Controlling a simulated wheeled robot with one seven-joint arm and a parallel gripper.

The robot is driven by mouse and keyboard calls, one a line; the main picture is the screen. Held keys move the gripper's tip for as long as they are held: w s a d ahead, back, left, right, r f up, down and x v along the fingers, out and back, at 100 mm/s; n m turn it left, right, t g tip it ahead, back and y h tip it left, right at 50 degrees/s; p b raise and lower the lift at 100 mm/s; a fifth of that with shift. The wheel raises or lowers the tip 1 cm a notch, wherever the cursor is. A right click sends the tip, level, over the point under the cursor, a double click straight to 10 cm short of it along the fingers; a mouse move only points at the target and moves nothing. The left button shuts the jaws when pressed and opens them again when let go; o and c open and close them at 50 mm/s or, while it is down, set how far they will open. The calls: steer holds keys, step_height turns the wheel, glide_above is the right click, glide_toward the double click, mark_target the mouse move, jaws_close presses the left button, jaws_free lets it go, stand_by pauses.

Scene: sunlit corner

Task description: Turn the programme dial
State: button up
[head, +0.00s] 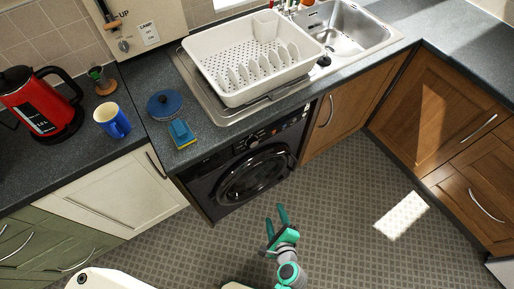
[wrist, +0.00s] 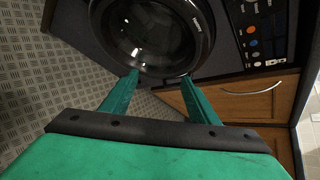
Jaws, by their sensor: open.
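The black washing machine (head: 228,172) stands under the worktop, with its round door (head: 252,180) shut. Its control panel (head: 278,130) runs along the top front edge. A small round knob (head: 254,143) on it looks like the programme dial, but is too small to be sure. In the wrist view the panel (wrist: 262,35) is at the upper right, with several coloured buttons and markings; I cannot clearly pick out the dial there. My gripper (head: 275,214) is open and empty in front of the machine. In the wrist view its fingertips (wrist: 160,76) overlap the door's edge, away from the panel.
A dish rack (head: 255,60) stands on the worktop by the sink (head: 345,35). A blue sponge (head: 181,133), a blue lid (head: 164,104), a blue mug (head: 112,121) and a red kettle (head: 38,103) are to the left. The floor (head: 345,215) around my gripper is clear.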

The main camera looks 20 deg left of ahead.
steer(key=w+a+r+m+y, duration=0.4)
steer(key=w+r+m+y, duration=0.1)
steer(key=w, duration=0.4)
steer(key=m+y, duration=0.2)
steer(key=y, duration=0.3)
glide_toward(255, 145)
steer(key=x, duration=0.6)
steer(key=shift+s+a+r, duration=0.1)
steer(key=shift+a+r, duration=0.1)
steer(key=shift+r, duration=0.15)
steer(key=shift+x, duration=0.9)
steer(key=shift+f, duration=0.1)
steer(key=shift+d, duration=0.1)
steer(key=c, duration=1)
